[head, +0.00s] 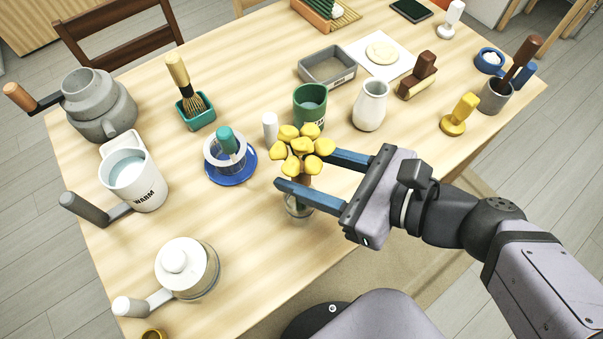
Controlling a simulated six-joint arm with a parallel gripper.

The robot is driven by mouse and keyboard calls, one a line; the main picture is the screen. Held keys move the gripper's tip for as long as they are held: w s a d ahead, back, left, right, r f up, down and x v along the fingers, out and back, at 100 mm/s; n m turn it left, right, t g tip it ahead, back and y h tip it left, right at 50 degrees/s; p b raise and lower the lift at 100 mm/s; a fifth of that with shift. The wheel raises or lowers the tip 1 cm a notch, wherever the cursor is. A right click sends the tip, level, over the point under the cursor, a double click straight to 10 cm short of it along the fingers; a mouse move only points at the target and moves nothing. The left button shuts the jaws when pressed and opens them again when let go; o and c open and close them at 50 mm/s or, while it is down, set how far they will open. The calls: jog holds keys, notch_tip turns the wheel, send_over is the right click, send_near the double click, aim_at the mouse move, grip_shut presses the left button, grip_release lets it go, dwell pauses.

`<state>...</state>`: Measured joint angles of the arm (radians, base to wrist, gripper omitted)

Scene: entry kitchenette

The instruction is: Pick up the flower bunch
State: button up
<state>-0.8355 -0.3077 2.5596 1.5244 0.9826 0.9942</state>
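The flower bunch (303,147) has several yellow blooms over a brown wrapped stem. It stands upright with its lower end in a small clear glass (298,211) near the middle of the table. My gripper (303,171) comes in from the right with two blue fingers. The fingers are wide apart, one on the far side and one on the near side of the stem. The blooms partly cover the far fingertip, and I see no clear contact with the stem.
A white shaker (270,128), a green cup (309,103) and a white vase (370,106) stand close behind the flowers. A glass teapot (186,268) is at front left. Bare wood lies left of the glass.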

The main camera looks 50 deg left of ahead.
jog(key=shift+x, duration=1)
jog(key=shift+p+x, duration=1.4)
jog(key=shift+x, duration=0.05)
jog(key=shift+f, duration=0.1)
grip_shut()
